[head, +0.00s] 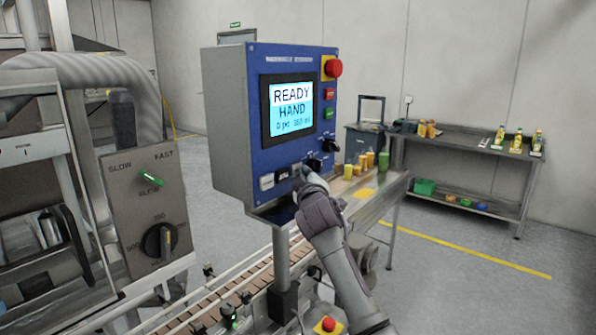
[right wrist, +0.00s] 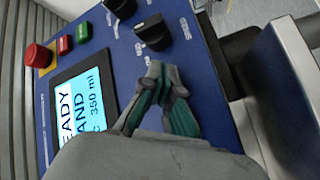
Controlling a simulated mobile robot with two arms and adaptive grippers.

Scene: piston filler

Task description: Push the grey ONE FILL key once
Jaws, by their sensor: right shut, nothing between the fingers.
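A blue control panel (head: 295,130) carries a row of small keys along its lower edge. A pale grey key (head: 267,181) sits at the left of that row, with a dark key (head: 282,173) to its right. Their labels are too small to read, so I cannot tell which is ONE FILL. My right gripper (head: 303,172) is at the lower edge of the panel, right of these keys, and partly covers the row there. In the right wrist view its fingers (right wrist: 165,75) are together and empty, in front of the panel face. Whether they touch it is unclear. My left gripper is not in view.
The screen (head: 291,107) reads READY HAND. Red emergency button (head: 333,68), red key (head: 328,94) and green key (head: 329,113) are on the panel's right. Black knobs (head: 329,145) (right wrist: 153,33) sit close to my right gripper. A conveyor (head: 240,289) runs below.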

